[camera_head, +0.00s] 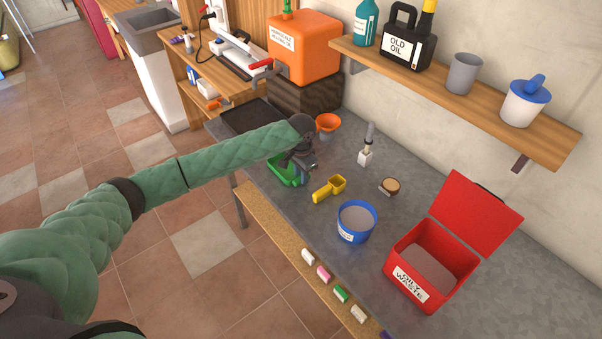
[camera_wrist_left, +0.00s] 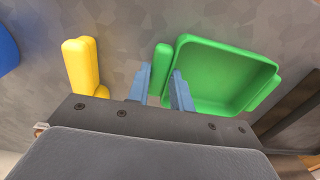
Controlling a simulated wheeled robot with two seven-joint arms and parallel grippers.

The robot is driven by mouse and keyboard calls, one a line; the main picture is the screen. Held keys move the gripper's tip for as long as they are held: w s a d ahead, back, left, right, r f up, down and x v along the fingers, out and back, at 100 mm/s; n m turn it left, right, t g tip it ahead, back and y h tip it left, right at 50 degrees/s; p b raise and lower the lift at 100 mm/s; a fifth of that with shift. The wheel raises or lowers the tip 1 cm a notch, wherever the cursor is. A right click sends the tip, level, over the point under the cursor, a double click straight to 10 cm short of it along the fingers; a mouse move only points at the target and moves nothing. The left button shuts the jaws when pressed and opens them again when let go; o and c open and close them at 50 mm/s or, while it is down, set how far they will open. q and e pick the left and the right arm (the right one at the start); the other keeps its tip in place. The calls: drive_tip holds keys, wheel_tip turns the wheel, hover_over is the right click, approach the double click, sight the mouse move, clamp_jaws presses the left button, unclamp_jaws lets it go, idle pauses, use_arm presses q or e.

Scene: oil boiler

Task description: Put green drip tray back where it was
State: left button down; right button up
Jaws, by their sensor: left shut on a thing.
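The green drip tray (camera_head: 284,174) is at the grey worktop's front edge in the head view, partly hidden behind my left gripper (camera_head: 301,165). In the left wrist view the tray (camera_wrist_left: 215,75) shows as a shallow open green tray with an empty inside. My left gripper (camera_wrist_left: 161,88) is shut on the tray's near side, with a green strip of it between the two blue-grey fingers. I cannot tell whether the tray touches the worktop. My right gripper is not in view.
A yellow scoop (camera_head: 329,190) lies beside the tray, with a blue tub (camera_head: 356,236) and a red oily waste bin (camera_head: 429,266) further right. An orange funnel (camera_head: 328,122) and an orange tank (camera_head: 303,47) on a dark block stand behind. A black tray (camera_head: 245,117) lies left.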

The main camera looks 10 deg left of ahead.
use_arm(q)
drive_tip(key=c, duration=1.4)
unclamp_jaws()
drive_tip(key=shift+f, duration=0.1)
drive_tip(key=shift+o, duration=0.8)
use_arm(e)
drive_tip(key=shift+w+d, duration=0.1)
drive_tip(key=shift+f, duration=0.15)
use_arm(q)
drive_tip(key=shift+r, duration=0.45)
wheel_tip(320, 180, up, 11)
drive_tip(key=b, duration=0.4)
drive_tip(key=shift+r, duration=0.2)
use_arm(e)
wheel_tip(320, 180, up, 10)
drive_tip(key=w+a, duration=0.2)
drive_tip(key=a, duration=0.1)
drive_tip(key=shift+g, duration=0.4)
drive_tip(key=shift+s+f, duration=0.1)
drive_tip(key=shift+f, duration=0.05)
